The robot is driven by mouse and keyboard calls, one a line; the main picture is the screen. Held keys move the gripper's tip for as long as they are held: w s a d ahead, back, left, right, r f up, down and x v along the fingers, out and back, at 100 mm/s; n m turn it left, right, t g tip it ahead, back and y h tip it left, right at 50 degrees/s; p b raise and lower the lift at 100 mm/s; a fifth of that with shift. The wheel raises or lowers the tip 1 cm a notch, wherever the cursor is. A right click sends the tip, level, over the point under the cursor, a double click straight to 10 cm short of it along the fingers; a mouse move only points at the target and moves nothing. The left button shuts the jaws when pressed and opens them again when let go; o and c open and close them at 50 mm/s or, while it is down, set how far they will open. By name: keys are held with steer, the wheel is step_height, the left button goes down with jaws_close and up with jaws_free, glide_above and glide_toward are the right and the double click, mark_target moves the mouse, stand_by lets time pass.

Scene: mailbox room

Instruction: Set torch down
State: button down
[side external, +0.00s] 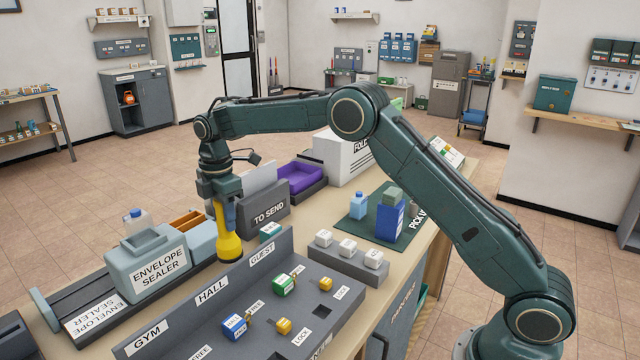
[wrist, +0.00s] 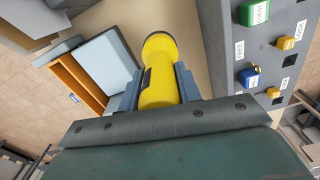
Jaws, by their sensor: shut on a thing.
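The yellow torch (side external: 228,240) is upright in my gripper (side external: 222,205), its wide end down. It is between the envelope sealer and the grey mailbox panel, close above or on the table top; I cannot tell if it touches. In the wrist view the torch (wrist: 160,85) lies between the two jaws of my gripper (wrist: 158,92), which are shut on its body. Its upper end is hidden by the gripper in the side view.
The envelope sealer (side external: 150,262) is close left of the torch. The grey panel (side external: 205,305) with GYM, HALL and GUEST labels is to the right. The TO SEND box (side external: 268,212) is behind. A green pick-up mat (side external: 352,228) holds a bottle and boxes.

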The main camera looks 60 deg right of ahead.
mark_target(227, 234)
steer(key=shift+f, duration=0.45)
steer(key=shift+f, duration=2.1)
steer(key=shift+f, duration=0.1)
steer(key=c, duration=1)
jaws_free()
steer(key=shift+f, duration=0.1)
steer(key=shift+o, duration=0.2)
step_height(227, 234, up, 12)
steer(key=shift+f, duration=0.25)
steer(key=shift+r, duration=0.45)
